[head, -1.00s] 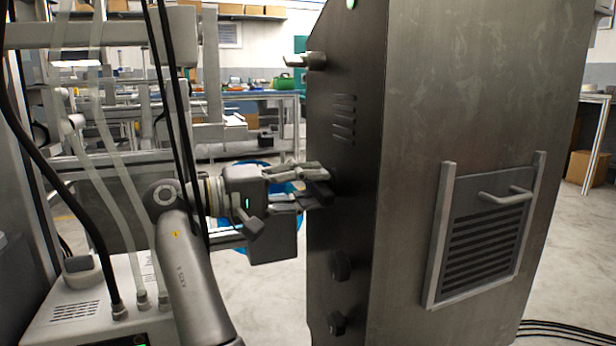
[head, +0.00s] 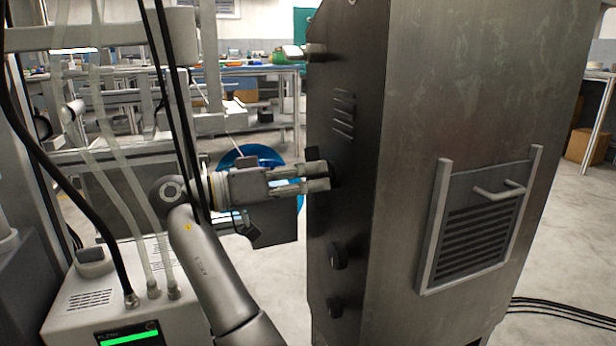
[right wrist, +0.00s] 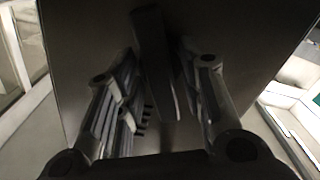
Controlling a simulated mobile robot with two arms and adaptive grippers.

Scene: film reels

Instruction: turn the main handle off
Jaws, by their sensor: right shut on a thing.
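The main handle (head: 313,154) is a dark part on the shaded left side of a tall steel cabinet (head: 455,110). My right gripper (head: 327,180) reaches it from the left, with its fingers at the handle and covering much of it. In the right wrist view the handle (right wrist: 153,60) is a dark upright bar between the two fingers. The right gripper (right wrist: 165,105) is shut on it. My left gripper is in neither view.
Two dark knobs (head: 338,256) sit below the handle on the same side, and a metal peg sticks out above. A grey machine (head: 75,310) with hoses and a green-lit screen stands at the lower left. Open floor lies right of the cabinet.

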